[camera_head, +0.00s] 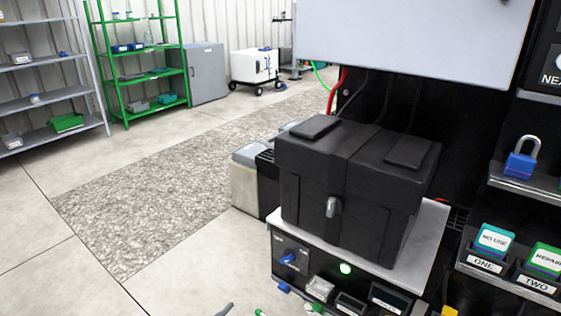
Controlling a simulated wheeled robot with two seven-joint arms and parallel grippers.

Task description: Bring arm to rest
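Neither of my grippers can be made out in the head view. Small dark and green tips (228,309) show at the bottom edge, but I cannot tell what they belong to. A black case (318,190) with a grey latch on its front sits closed on a grey-topped stand (430,232).
A large grey panel (410,35) hangs above the case. Shelving (150,75) and a grey cabinet (205,72) stand behind. The left floor is clear.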

